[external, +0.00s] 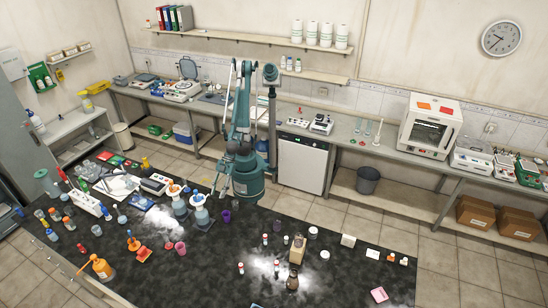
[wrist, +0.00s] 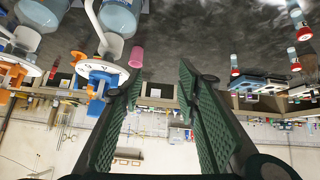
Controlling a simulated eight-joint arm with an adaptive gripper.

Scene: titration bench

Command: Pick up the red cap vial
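In the wrist view red cap vials (wrist: 235,65) show at the upper right, upside down in the picture, outside my fingers. My gripper (wrist: 160,76) is open, its two green fingers apart with nothing between them. In the external view my gripper (external: 222,186) hangs above the bench's back edge, left of and apart from the vials.
Blue-and-white flasks (external: 200,212) and a purple cup (external: 226,216) stand left of the vials. A tan block (external: 297,250) and a dark brown bottle (external: 292,282) stand to the right.

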